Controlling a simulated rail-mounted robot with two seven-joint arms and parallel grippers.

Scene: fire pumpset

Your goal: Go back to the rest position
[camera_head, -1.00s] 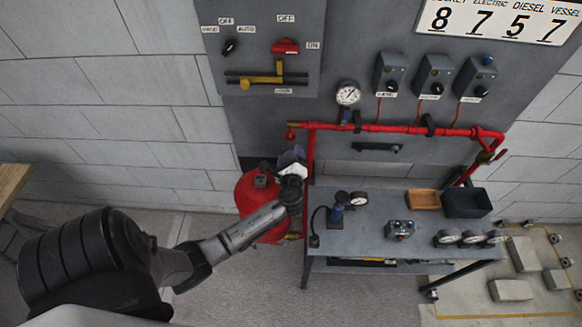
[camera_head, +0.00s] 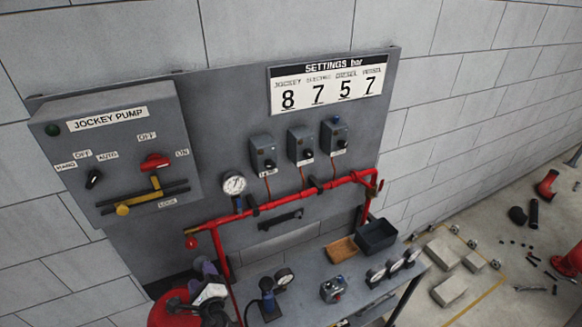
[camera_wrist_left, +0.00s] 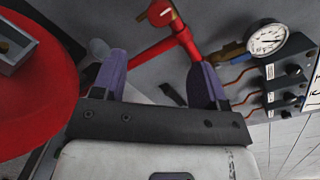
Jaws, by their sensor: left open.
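My left gripper (camera_head: 205,270) shows at the bottom left of the head view, in front of the red vessel (camera_head: 172,310). In the left wrist view its two purple fingers (camera_wrist_left: 160,78) stand apart with nothing between them. The red vessel (camera_wrist_left: 30,95) fills the left of that view. The red pipe (camera_wrist_left: 180,40) runs behind the fingers, and a round gauge (camera_wrist_left: 267,39) is at the upper right. The right gripper is not in view.
The jockey pump panel (camera_head: 70,105) and a settings sign (camera_head: 320,78) are on the wall. The red pipe (camera_head: 280,200) crosses above a bench holding gauges (camera_head: 392,265), an orange tray (camera_head: 341,250) and a dark bin (camera_head: 376,236). Grey blocks (camera_head: 450,290) lie on the floor at right.

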